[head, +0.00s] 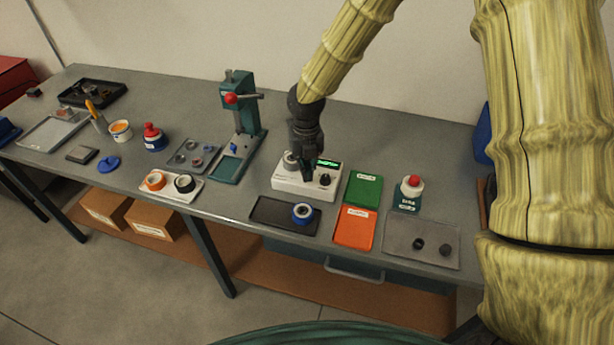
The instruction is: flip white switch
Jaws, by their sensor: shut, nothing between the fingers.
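A white box (296,187) with a lit green display (329,163) and a black knob (325,180) sits near the middle of the grey workbench. A round grey part (290,158) is at its left end. I cannot make out a white switch on the box; it is too small or hidden behind my gripper. My gripper (306,175) points down over the middle of the box and is shut and empty. Its fingertips are at or just above the box top; I cannot tell if they touch. The gripper covers part of the box top.
A green press (239,130) with a red knob stands left of the box. A black tray (268,211) with a blue roll (303,213) lies in front.

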